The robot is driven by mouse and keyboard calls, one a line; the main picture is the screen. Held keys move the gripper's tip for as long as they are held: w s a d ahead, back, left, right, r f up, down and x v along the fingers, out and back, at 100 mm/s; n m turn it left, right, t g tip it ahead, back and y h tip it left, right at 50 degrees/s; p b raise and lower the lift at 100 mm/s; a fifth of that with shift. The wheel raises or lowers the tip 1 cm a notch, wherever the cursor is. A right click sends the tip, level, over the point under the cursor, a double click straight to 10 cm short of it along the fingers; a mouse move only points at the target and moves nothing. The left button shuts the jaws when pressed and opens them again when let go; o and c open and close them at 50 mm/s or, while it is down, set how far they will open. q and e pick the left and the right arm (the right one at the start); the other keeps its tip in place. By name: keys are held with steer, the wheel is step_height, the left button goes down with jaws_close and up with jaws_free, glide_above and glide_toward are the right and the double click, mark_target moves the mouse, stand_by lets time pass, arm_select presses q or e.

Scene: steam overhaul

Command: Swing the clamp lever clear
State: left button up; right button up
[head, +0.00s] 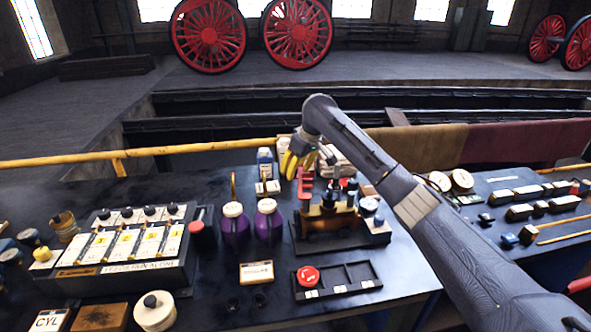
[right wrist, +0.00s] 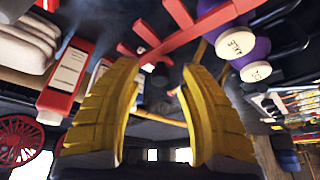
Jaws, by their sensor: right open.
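A red lever-like part (head: 305,183) stands on a dark fixture with a brass-coloured body (head: 328,217) on the bench, right of centre in the head view. I take it for the clamp lever. In the right wrist view a red bar with cross-pieces (right wrist: 205,32) runs across the top, just beyond the fingertips. My right gripper (head: 298,163) is just above and beside the red part, with its yellow fingers apart. It also shows in the right wrist view (right wrist: 158,72), open and with nothing clearly between the fingers. Contact with the bar cannot be told. My left gripper is out of view.
Two purple bottles (head: 236,224) stand left of the fixture. A black tray (head: 345,291) with a red knob lies in front. A labelled rack (head: 125,245) fills the left. A yellow rail (head: 180,150) runs behind. Small blocks lie on the right bench.

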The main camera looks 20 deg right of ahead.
steer(key=shift+f, duration=0.15)
steer(key=shift+c, duration=0.3)
jaws_close()
stand_by(0.4)
